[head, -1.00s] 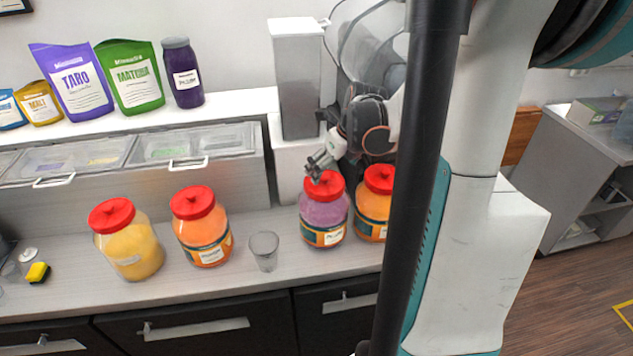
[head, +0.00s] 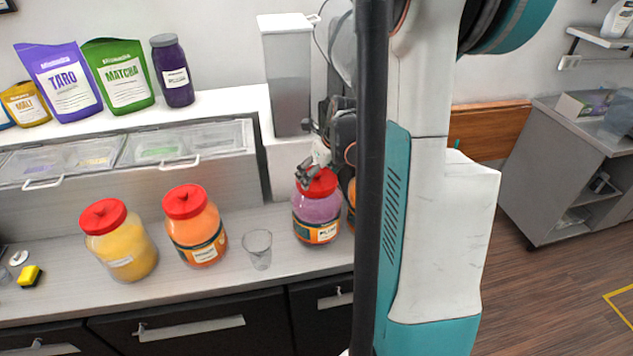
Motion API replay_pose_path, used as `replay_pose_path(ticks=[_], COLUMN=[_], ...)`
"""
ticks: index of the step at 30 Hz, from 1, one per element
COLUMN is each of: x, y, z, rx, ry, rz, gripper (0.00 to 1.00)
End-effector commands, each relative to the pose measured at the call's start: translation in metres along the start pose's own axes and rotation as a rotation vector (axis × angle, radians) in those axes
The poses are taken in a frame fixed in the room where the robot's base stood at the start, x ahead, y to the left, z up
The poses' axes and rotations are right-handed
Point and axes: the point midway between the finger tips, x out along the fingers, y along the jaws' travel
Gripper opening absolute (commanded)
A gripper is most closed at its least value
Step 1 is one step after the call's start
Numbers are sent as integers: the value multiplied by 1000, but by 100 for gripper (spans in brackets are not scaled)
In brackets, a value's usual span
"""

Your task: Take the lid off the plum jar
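The plum jar (head: 317,213) stands on the counter, with pinkish-purple contents and an orange and dark label. Its red lid (head: 321,184) sits on top. My gripper (head: 304,178) is at the upper left of the lid, its fingers at the knob area. The fingers are small and partly blurred into the lid, so I cannot tell whether they are open or closed on it. My arm comes in from behind the dark pole, which hides part of the wrist.
An orange jar stands right of the plum jar, mostly hidden by the pole. A clear cup (head: 258,249), another orange jar (head: 195,227) and a yellow jar (head: 119,241) stand to the left. A tall dispenser (head: 288,80) is behind. A dark purple bottle (head: 173,72) and pouches stand on the shelf.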

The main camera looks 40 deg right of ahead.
Motion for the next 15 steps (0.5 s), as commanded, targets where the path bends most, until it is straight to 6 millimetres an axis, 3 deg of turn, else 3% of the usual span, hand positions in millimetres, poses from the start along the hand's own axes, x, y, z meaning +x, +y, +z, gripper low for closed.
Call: replay_pose_path(ticks=[5, 15], x=[0, 1], y=[0, 0], z=[0, -1], rx=[0, 0], ry=[1, 3], rz=[0, 0], gripper=[50, 49])
